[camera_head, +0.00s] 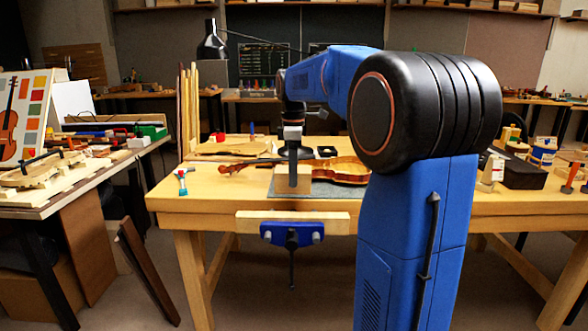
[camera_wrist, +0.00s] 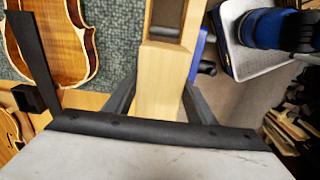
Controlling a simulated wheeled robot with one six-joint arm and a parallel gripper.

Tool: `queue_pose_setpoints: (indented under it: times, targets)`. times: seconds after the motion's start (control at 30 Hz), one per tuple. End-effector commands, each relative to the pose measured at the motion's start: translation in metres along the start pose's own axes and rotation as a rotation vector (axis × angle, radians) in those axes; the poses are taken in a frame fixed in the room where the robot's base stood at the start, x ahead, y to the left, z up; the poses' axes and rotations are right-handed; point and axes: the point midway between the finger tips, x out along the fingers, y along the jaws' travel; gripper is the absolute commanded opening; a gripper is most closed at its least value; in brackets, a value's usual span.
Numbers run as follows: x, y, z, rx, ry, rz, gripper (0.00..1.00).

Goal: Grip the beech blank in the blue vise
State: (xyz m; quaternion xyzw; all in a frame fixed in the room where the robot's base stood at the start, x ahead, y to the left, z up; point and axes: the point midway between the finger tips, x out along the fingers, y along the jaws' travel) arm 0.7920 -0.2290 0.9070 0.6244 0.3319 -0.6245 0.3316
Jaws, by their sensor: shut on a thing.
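The beech blank (camera_head: 293,181) is a pale wooden block below my gripper (camera_head: 293,161) in the head view. My gripper is shut on it; in the wrist view the blank (camera_wrist: 160,95) lies between the two dark fingers. The blue vise (camera_head: 291,235) is mounted on the bench's front edge, with a pale wooden jaw (camera_head: 260,223) along its top. In the head view the blank appears above and behind the jaw, over the grey mat. A blue part of the vise (camera_wrist: 198,52) shows beside pale wood in the wrist view. The vise opening is hidden.
A violin body (camera_head: 343,170) lies on the grey mat (camera_head: 330,189) just right of the blank; it also shows in the wrist view (camera_wrist: 68,45). A dark box (camera_head: 520,172) stands at the right. The bench's front left is clear.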

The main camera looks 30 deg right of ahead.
Motion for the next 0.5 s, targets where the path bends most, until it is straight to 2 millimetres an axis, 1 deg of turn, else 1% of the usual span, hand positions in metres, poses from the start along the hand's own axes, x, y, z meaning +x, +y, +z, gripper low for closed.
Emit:
queue_pose_setpoints:
  times: [0.3, 0.5]
  targets:
    - [0.026, 0.0, 0.0, 0.0, 0.0, -0.001, 0.18]
    - [0.037, 0.0, 0.0, 0.0, 0.0, 0.0, 0.18]
